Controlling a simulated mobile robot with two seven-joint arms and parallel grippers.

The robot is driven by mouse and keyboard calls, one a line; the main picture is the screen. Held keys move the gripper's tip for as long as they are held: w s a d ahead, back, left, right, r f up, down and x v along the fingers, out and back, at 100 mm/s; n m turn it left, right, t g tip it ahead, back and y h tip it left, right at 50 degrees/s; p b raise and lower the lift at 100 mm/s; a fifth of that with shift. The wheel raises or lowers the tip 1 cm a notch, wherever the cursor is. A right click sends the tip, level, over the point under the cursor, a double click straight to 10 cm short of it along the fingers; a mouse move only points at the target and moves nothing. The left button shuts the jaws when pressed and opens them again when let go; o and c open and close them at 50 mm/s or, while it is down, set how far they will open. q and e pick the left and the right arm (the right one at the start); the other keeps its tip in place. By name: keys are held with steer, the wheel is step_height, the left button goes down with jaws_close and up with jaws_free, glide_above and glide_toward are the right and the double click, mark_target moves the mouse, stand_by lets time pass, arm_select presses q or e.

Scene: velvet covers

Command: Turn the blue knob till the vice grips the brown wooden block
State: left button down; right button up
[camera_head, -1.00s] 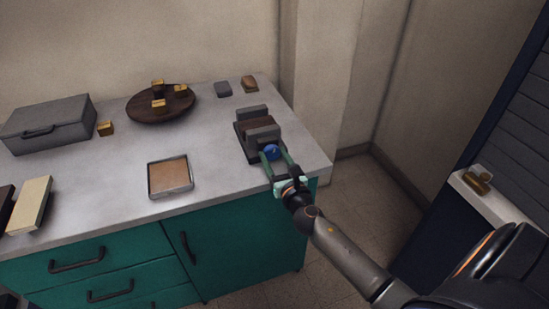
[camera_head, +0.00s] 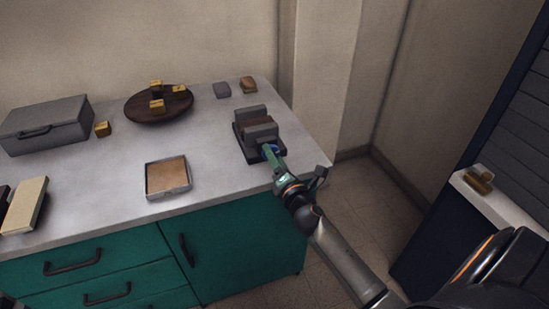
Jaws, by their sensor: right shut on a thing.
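The dark grey vice (camera_head: 246,149) stands near the right end of the counter. The brown wooden block (camera_head: 258,124) sits between its back jaw (camera_head: 250,112) and front jaw (camera_head: 262,134). I cannot tell whether both jaws touch the block. The blue knob (camera_head: 270,150) is on the vice's near side, mostly hidden by my fingers. My right gripper (camera_head: 271,153) is shut on the knob, its green fingers turned almost edge-on to the view. My left gripper is not in view.
A shallow tray (camera_head: 188,188) with a tan floor lies left of the vice. A round dark board (camera_head: 137,115) with several brass cubes, a grey case (camera_head: 45,127) and two small blocks are further back. The counter's right edge is close to the vice.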

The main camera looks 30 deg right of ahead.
steer(key=shift+m, duration=1.5)
steer(key=o, duration=1.4)
steer(key=shift+c, duration=0.2)
steer(key=b+v, duration=0.1)
steer(key=v, duration=1.1)
steer(key=shift+s, duration=0.25)
